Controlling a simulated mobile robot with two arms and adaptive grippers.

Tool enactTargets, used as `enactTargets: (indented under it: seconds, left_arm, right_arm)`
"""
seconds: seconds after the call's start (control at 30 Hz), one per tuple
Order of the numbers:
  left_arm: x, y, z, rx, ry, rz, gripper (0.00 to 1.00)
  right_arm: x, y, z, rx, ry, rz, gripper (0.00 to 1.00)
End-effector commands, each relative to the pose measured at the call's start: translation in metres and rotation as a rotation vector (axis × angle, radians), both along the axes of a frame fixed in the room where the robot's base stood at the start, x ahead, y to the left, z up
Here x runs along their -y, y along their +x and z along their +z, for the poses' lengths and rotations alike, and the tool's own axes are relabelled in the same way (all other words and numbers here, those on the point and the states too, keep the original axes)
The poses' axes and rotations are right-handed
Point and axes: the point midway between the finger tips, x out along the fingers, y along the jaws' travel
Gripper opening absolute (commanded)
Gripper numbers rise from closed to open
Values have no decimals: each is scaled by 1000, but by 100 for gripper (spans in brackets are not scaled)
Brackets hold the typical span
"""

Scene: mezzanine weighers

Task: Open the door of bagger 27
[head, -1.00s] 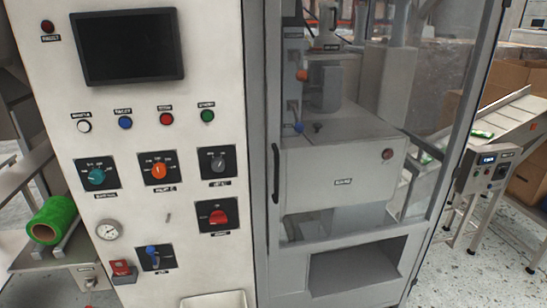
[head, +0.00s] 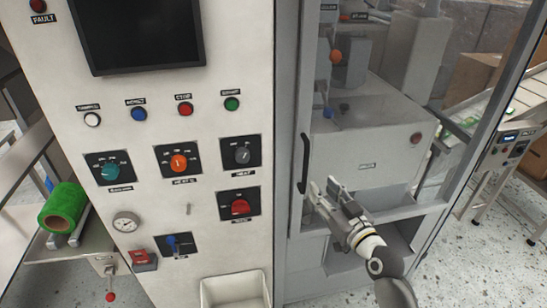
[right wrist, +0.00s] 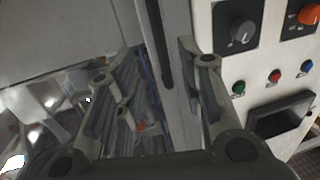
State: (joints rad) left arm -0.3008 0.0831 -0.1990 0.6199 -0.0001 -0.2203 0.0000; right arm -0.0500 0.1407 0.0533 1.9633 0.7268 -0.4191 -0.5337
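The bagger's door is a clear panel in a grey frame (head: 292,130), and it looks shut. Its handle (head: 304,160) is a dark vertical bar near the door's left edge. My right gripper (head: 322,187) is open, in front of the door by the handle's lower part. In the right wrist view the dark handle (right wrist: 156,45) shows between the two spread fingers of the gripper (right wrist: 160,62); I see no grip on it. My left gripper is not in view. I cannot read a bagger number.
Left of the door stands a white control panel (head: 150,90) with a dark screen (head: 135,35), buttons, knobs and a red switch (head: 240,207). A white bin (head: 235,292) sits low on it. A green roll (head: 64,207) lies at left. A conveyor (head: 500,110) stands at right.

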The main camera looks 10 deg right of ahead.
Motion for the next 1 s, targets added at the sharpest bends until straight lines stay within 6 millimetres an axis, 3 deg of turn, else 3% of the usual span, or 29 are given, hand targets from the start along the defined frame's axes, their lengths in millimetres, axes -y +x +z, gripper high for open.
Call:
enactTargets:
  seconds: [0.17, 0.7, 1.0]
  left_arm:
    - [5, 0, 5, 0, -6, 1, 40]
    - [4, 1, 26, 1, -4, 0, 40]
    - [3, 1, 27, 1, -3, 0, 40]
  right_arm:
    - [-2, 10, 9, 14, 1, 3, 35]
    - [-21, 90, 8, 13, 2, 2, 35]
    - [-25, 104, 6, 11, 1, 2, 35]
